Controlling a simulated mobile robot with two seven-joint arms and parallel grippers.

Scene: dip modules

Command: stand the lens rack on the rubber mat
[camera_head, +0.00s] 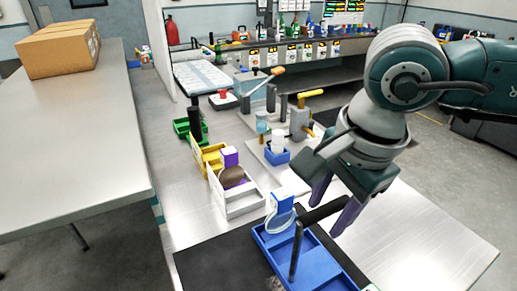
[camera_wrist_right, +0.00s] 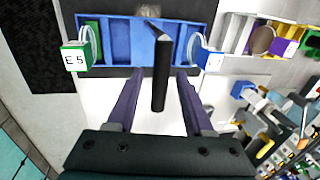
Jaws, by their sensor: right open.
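The lens rack, which I take to be the blue compartmented tray (camera_head: 318,268) with a black handle (camera_head: 297,250), is at the front of the bench. It lies over the black rubber mat (camera_head: 212,268), and the wrist view shows the rack (camera_wrist_right: 120,40) against the dark mat (camera_wrist_right: 240,75). Its handle (camera_wrist_right: 160,75) has a bar reaching toward my gripper. My right gripper (camera_head: 333,205) is open, its purple fingers on either side of the bar in the wrist view (camera_wrist_right: 159,85). Contact with the handle cannot be told. My left gripper is not in view.
A white open bin (camera_head: 240,205) and a yellow bin (camera_head: 208,158) stand behind the rack. A fixture with a blue box (camera_head: 276,156) is further right. In the wrist view, a tag reading E5 (camera_wrist_right: 75,59) sits at the rack's left end. Bare bench (camera_head: 430,240) lies right.

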